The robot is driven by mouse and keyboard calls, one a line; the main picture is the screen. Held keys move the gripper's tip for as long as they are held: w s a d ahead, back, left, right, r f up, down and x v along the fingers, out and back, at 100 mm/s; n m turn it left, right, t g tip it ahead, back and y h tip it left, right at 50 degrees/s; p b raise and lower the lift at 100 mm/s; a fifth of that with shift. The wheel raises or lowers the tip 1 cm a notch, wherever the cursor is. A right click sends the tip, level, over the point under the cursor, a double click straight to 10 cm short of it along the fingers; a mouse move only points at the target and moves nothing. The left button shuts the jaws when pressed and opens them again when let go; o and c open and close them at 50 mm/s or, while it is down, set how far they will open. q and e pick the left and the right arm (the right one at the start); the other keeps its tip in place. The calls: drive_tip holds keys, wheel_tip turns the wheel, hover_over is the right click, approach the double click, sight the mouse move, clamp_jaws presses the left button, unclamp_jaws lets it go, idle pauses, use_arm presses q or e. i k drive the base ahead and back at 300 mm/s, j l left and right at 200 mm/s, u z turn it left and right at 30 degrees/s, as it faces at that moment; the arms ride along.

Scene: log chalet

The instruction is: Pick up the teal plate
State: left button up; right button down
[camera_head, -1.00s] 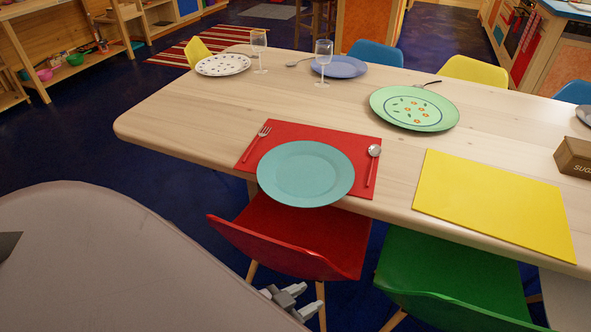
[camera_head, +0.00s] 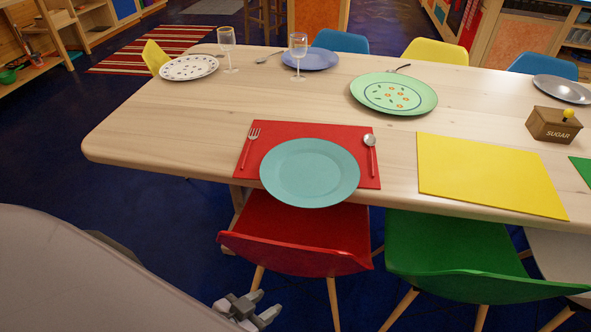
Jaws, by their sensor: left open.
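The teal plate (camera_head: 310,172) lies on the red placemat (camera_head: 287,130) at the table's near edge, and its near rim reaches past the mat to the edge. A red-handled fork (camera_head: 249,148) lies left of the plate and a red-handled spoon (camera_head: 370,155) lies right of it. My left gripper (camera_head: 265,318) is low at the bottom of the view, below the tabletop and near the red chair. Its fingers are apart and empty, well away from the plate. My right gripper is out of view.
A red chair (camera_head: 295,238) and a green chair (camera_head: 460,250) stand at the near side. The wooden table (camera_head: 150,125) also bears a yellow placemat (camera_head: 485,172), a green patterned plate (camera_head: 393,93), a sugar box (camera_head: 553,125), two glasses and further plates. The table's left end is clear.

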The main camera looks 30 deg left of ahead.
sight(305, 172)
drive_tip(key=k+j, duration=0.1)
drive_tip(key=j, duration=0.35)
drive_tip(key=k+j, duration=0.15)
drive_tip(key=j, duration=0.3)
drive_tip(key=k+j, duration=0.1)
drive_tip(key=j, duration=0.4)
drive_tip(key=i+l, duration=0.35)
drive_tip(key=i+l+z, duration=0.05)
